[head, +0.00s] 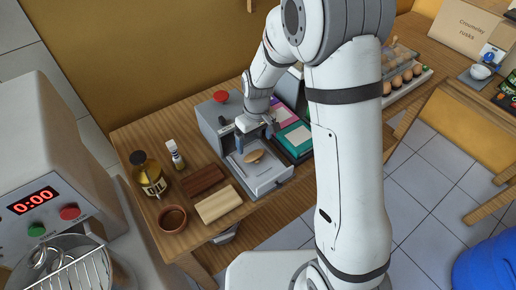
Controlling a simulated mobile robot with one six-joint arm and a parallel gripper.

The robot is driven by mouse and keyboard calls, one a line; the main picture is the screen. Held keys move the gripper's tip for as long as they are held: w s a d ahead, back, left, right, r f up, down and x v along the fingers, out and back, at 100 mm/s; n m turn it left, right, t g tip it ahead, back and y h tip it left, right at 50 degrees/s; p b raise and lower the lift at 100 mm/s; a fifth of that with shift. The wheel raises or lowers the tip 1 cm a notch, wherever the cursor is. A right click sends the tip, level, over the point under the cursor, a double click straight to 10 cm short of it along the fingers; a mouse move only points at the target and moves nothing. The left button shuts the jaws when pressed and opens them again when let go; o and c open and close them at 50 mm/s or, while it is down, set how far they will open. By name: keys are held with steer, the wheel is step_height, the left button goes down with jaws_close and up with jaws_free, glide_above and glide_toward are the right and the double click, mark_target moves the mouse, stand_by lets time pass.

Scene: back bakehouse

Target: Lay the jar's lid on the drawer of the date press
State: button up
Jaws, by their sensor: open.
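The date press (207,122) is a grey machine with a red button on top, standing on the wooden table. Its grey drawer (268,182) is pulled out at the front. A small tan, rounded piece, which looks like the lid (254,156), lies on the drawer. My gripper (254,141) is just above it, open, with its fingers apart; I cannot tell whether a finger touches the piece. A glass jar (150,181) with yellowish contents stands at the table's left; its top looks dark, and I cannot tell if it is open or capped.
A small labelled bottle (175,155), a brown bowl (172,219), a dark red block (203,180) and a pale block (218,204) stand left of the press. Teal and pink packets (294,138) lie right of it. An egg tray (402,80) is farther right.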

mark_target(256, 154)
steer(key=s+d+r+m+t, duration=0.1)
steer(key=s+d+r, duration=0.2)
steer(key=r, duration=0.3)
steer(key=s+d+r+m, duration=0.2)
steer(key=s+d+r, duration=0.1)
steer(key=r, duration=0.2)
steer(key=s+d+r+m+t, duration=0.1)
steer(key=s+d+r, duration=0.2)
steer(key=r, duration=0.3)
steer(key=s+d+r+m+t, duration=0.1)
steer(key=s+d+r+m, duration=0.1)
steer(key=s+d, duration=0.4)
steer(key=s+m, duration=0.1)
steer(key=s, duration=0.3)
steer(key=shift+s+r+t, duration=0.15)
steer(key=shift+r+t, duration=0.05)
steer(key=shift+t, duration=0.1)
